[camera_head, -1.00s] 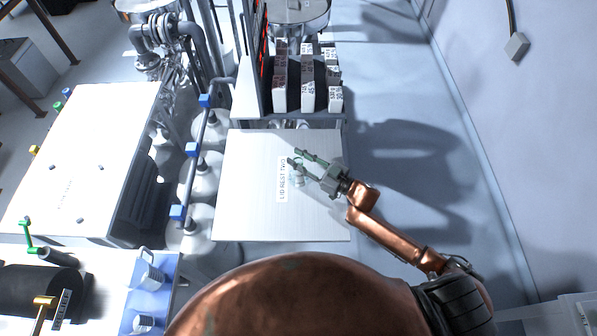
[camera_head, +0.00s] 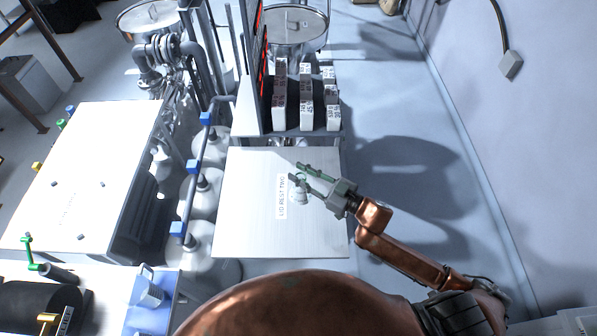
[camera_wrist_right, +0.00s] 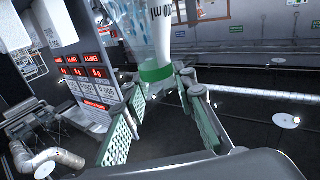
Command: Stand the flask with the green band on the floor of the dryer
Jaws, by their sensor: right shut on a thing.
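My right gripper (camera_head: 300,172) is above the pale plate (camera_head: 240,235) labelled "LID REST TWO" in the head view. It is shut on a small clear flask (camera_head: 301,191), which shows just below the fingertips. In the right wrist view, the flask with the green band (camera_wrist_right: 156,73) is between the tips of the two green-padded fingers (camera_wrist_right: 163,92). Its upper part runs out of the top of that view. The gap under the flask cannot be judged. My left gripper is not in view. I cannot identify the dryer in these frames.
Upright labelled boxes (camera_head: 306,112) stand on a shelf behind the plate. A blue-clamped pipe (camera_head: 199,160) and white rounded vessels (camera_head: 203,192) line its left side. A white-topped bench (camera_head: 80,170) is further left. Open floor (camera_head: 420,200) lies right of the plate.

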